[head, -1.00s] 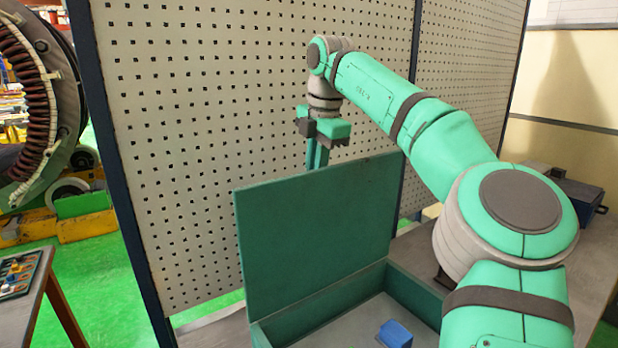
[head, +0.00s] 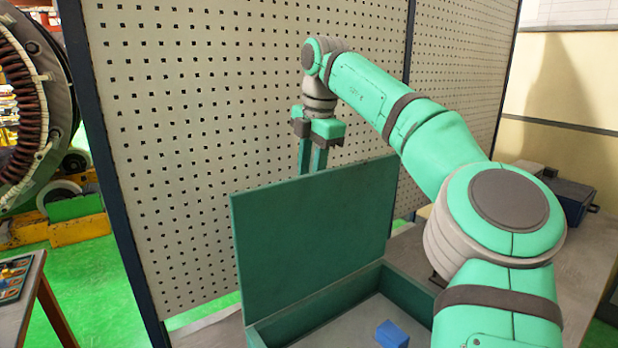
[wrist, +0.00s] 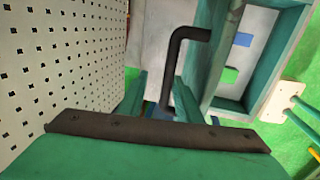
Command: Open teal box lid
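The teal box (head: 290,322) stands on the bench with its lid (head: 312,228) raised, close to upright. My gripper (head: 310,160) is behind the lid's top edge, pointing down. Its fingertips are hidden by the lid in the head view. In the wrist view, the two teal fingers (wrist: 160,100) are apart with a gap between them. A dark bent bar (wrist: 178,62) shows near the right finger; I cannot tell whether it touches. The box interior also shows in the wrist view (wrist: 228,92).
A blue block (head: 391,335) lies inside the box. A perforated panel (head: 190,150) stands close behind my gripper and the lid. A dark blue case (head: 570,198) sits on the bench at right. A side table (head: 28,305) is at left.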

